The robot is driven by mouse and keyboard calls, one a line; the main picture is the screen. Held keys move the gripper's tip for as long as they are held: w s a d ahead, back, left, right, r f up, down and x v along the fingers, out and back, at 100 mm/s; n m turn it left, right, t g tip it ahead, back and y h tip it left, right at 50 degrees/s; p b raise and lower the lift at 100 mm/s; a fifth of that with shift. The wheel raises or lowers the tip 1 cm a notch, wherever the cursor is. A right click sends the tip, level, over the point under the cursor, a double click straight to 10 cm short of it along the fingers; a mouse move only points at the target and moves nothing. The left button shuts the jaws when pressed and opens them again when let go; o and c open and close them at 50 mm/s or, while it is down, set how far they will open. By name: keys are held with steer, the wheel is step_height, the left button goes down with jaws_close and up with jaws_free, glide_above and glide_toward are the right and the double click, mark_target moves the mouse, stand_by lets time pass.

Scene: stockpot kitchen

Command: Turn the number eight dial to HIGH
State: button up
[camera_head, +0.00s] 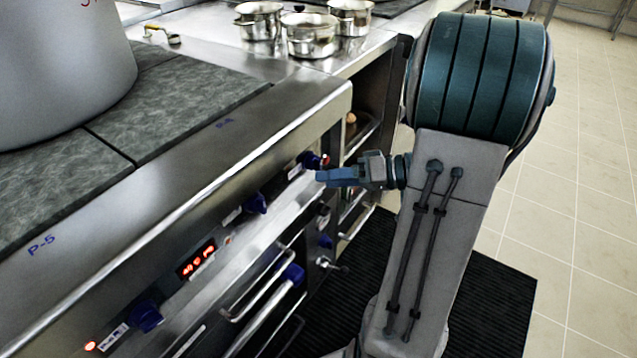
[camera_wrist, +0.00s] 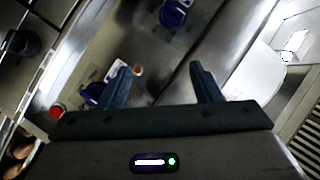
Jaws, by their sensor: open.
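Several blue dials sit on the stove's steel front panel. In the head view, one dial (camera_head: 146,316) is near, one (camera_head: 256,203) is in the middle and one (camera_head: 311,160) is far. Their numbers are too small to read, so I cannot tell which is number eight. My gripper (camera_head: 321,177) is in front of the panel, close to the far dial. In the wrist view, my gripper (camera_wrist: 157,72) has its fingers apart with nothing held between them. One blue dial (camera_wrist: 95,92) is partly hidden behind the left finger; another dial (camera_wrist: 174,13) shows at the top.
A large grey pot (camera_head: 60,75) stands on the cooktop (camera_head: 185,100) at the left. Several small steel pots (camera_head: 312,38) stand on the counter behind. Oven handles (camera_head: 262,285) stick out below the panel. A red display (camera_head: 196,260) is lit. Tiled floor (camera_head: 575,180) is free at right.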

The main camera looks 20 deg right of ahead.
mark_target(321, 165)
steer(key=w+d+f+t+h+b, duration=0.2)
steer(key=d+f+t+b, duration=0.35)
steer(key=d+f, duration=0.4)
steer(key=shift+t, duration=0.55)
steer(key=x, duration=0.4)
steer(key=r+b+x, duration=0.1)
steer(key=x, duration=0.3)
steer(key=d+r+x, duration=0.1)
steer(key=x, duration=0.4)
steer(key=shift+w, duration=0.45)
steer(key=shift+m, duration=0.3)
steer(key=c, duration=1)
